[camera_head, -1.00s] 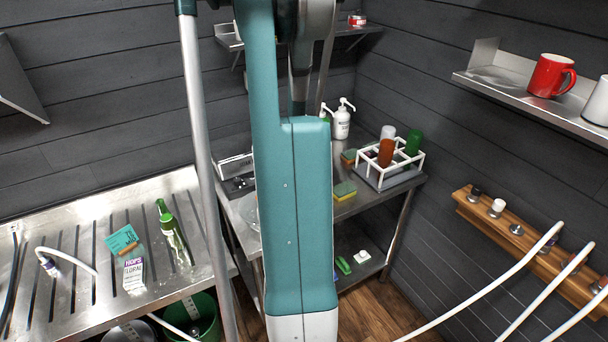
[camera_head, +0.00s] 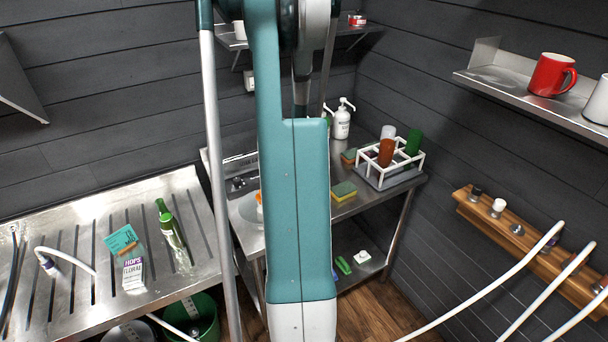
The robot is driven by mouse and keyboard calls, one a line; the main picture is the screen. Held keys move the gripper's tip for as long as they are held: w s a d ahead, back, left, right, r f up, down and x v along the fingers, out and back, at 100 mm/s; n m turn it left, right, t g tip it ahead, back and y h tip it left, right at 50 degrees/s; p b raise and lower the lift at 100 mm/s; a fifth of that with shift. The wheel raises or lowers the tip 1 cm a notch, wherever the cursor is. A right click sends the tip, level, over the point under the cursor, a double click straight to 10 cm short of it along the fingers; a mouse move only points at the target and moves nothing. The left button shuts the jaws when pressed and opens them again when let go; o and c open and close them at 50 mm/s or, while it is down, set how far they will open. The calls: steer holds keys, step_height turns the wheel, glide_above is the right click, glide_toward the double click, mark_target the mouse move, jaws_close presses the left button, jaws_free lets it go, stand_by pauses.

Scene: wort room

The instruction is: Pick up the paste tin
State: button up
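A small red and white tin (camera_head: 357,20) stands on the upper back shelf, near its right end. It may be the paste tin, but its label is too small to read. My arm fills the middle of the view and hides part of the back shelf and the steel table. My gripper is not visible, so what it is near or holds cannot be seen.
The steel table (camera_head: 372,200) carries a sponge (camera_head: 344,191), a white pump bottle (camera_head: 342,120) and a white bottle rack (camera_head: 375,180). A green bottle (camera_head: 169,226) and a hops box (camera_head: 133,273) are on the left drainboard (camera_head: 60,325). A red mug (camera_head: 551,75) stands on the right shelf.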

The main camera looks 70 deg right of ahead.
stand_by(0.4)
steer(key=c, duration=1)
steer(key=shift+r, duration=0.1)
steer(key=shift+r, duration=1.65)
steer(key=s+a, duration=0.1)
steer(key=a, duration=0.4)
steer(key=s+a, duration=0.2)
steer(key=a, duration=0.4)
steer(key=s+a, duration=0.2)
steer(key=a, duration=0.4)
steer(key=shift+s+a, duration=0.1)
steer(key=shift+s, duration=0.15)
